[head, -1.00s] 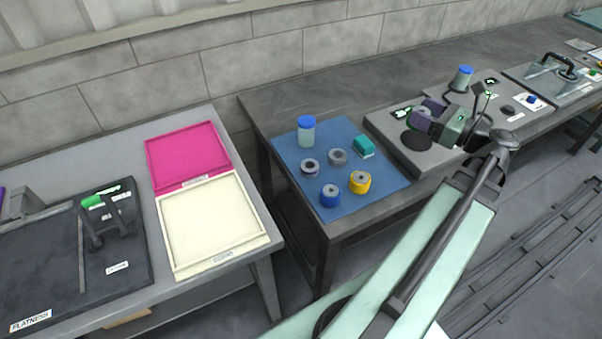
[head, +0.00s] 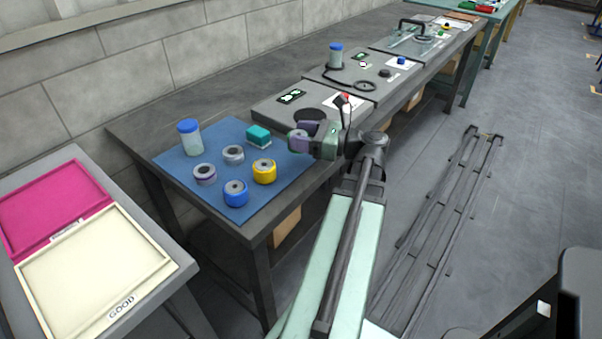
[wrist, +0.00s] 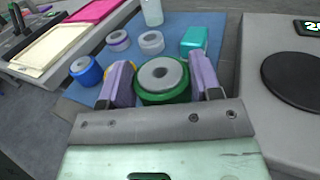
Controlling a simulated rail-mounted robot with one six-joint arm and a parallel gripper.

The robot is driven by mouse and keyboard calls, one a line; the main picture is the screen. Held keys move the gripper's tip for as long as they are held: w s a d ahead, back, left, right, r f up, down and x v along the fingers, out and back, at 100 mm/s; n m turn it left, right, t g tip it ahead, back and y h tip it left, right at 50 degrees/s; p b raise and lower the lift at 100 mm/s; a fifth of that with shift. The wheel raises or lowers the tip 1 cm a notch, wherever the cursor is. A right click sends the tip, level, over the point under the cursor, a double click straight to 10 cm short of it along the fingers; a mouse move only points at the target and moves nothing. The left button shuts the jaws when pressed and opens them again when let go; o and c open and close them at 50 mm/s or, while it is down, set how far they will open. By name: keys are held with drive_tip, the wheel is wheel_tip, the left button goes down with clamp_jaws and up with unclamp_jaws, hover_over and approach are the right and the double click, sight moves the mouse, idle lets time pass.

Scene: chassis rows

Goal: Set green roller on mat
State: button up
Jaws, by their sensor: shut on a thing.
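The green roller (wrist: 178,92), with a grey core and a round hole, shows in the wrist view between the two purple finger pads of my gripper (wrist: 162,85). My gripper is shut on it. The blue mat (head: 215,141) lies on the dark bench in the head view and also shows beyond the roller in the wrist view (wrist: 205,24). In the head view my gripper (head: 300,143) is at the mat's right edge, and the roller is mostly hidden there. Whether the roller is over the mat or touching it, I cannot tell.
On the mat stand a blue roller (head: 236,194), a yellow roller (head: 264,172), a purple-banded roller (head: 205,175), a grey roller (head: 233,154), a blue-capped jar (head: 190,139) and a teal block (head: 258,137). A grey station (head: 275,108) with a black disc adjoins the right side.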

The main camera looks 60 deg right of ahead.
drive_tip(key=shift+f, duration=0.3)
wheel_tip(320, 180, down, 5)
drive_tip(key=b, duration=0.4)
drive_tip(key=shift+r, duration=0.5)
drive_tip(key=shift+f, duration=0.25)
drive_tip(key=o, duration=1)
drive_tip(key=shift+r, duration=0.1)
